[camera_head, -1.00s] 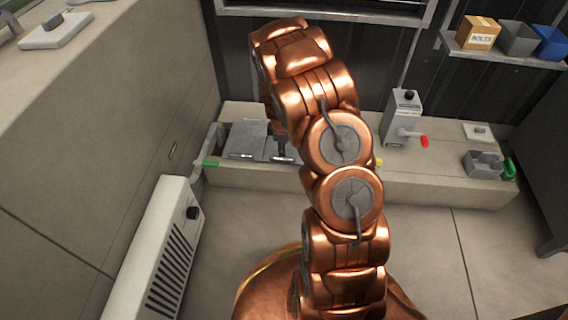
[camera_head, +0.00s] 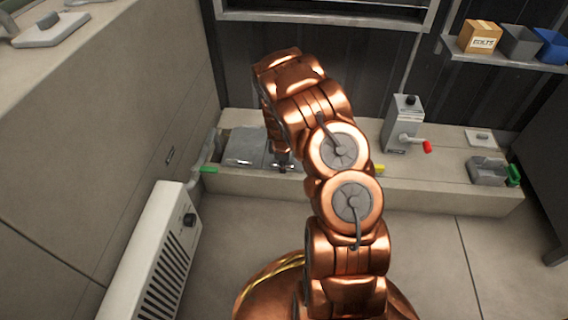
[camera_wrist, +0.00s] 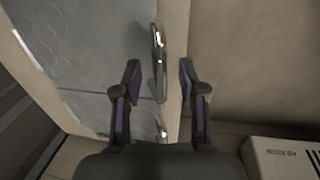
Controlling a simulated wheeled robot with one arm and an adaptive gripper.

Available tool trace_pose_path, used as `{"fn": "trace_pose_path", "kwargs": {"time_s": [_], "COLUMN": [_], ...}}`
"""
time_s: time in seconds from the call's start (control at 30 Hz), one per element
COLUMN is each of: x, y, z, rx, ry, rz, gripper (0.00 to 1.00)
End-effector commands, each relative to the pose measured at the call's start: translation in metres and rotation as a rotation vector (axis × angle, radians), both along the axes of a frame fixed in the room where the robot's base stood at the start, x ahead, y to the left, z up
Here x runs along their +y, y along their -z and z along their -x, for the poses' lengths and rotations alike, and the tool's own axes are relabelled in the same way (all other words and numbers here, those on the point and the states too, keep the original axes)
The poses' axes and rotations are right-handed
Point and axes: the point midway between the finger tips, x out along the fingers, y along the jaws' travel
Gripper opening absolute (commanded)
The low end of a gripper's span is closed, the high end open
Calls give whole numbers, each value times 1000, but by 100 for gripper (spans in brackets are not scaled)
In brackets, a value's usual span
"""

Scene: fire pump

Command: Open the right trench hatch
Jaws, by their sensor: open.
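The trench hatches are grey plates set in the low pale ledge, left of centre in the head view. The left hatch (camera_head: 243,147) shows clearly; the right hatch is mostly hidden behind my arm there. In the wrist view the right hatch (camera_wrist: 85,45) fills the upper left, with a thin bar handle (camera_wrist: 159,65) near its edge. My gripper (camera_wrist: 160,80) is open, with a finger on each side of this handle and visible gaps to it. The left hatch's handle (camera_wrist: 163,131) shows lower down. In the head view my gripper (camera_head: 283,163) is low at the hatches' front edge.
A white slatted heater (camera_head: 165,250) stands on the floor at left. A green-tipped handle (camera_head: 208,170) is at the left end. The floor at right is clear.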

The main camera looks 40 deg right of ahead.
Motion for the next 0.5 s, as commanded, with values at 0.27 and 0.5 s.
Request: {"fn": "trace_pose_path", "kwargs": {"time_s": [0.27,0.5], "x": [0,0], "y": [0,0], "z": [0,0], "rx": [0,1], "ry": [0,0], "rz": [0,-1], "gripper": [20,0]}}
